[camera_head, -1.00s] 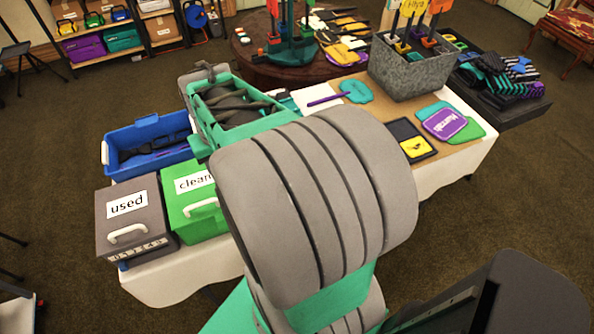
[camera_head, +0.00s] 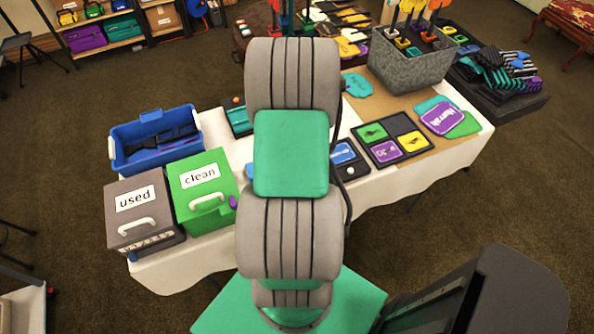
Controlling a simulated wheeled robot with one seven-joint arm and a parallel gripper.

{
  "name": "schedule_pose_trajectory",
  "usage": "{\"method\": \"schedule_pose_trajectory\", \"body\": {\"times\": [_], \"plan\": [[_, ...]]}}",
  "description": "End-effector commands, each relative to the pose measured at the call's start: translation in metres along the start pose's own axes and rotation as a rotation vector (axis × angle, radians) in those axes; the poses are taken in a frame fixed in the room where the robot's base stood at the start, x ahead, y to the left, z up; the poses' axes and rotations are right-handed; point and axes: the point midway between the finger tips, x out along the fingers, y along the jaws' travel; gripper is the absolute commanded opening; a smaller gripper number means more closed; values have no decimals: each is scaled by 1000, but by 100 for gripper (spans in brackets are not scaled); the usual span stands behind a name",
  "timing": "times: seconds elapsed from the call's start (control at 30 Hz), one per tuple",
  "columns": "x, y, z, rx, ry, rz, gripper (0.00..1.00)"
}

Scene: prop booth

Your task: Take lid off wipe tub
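I cannot make out a wipe tub or its lid in the head view. My own grey and green arm stands across the middle of the picture and hides part of the white-covered table (camera_head: 398,184). A small blue thing (camera_head: 249,170) shows just left of my arm, mostly hidden, and I cannot tell what it is. My gripper is not in view; it is hidden behind or beyond my arm.
A grey "used" box (camera_head: 143,228) and a green "clean" box (camera_head: 204,208) stand at the table's left end, with a blue bin (camera_head: 157,158) behind them. A black tray with coloured cards (camera_head: 392,140) lies right of my arm. A grey planter (camera_head: 411,71) stands at the back right.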

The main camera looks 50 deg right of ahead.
Motion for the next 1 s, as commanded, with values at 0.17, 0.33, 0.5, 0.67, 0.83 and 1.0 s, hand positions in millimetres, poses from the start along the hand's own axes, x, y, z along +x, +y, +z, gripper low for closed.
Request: {"method": "schedule_pose_trajectory", "body": {"times": [0.17,0.33,0.5,0.67,0.83,1.0], "plan": [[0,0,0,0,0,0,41],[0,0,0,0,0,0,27],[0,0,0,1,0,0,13],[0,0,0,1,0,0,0],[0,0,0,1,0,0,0],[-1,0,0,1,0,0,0]]}}
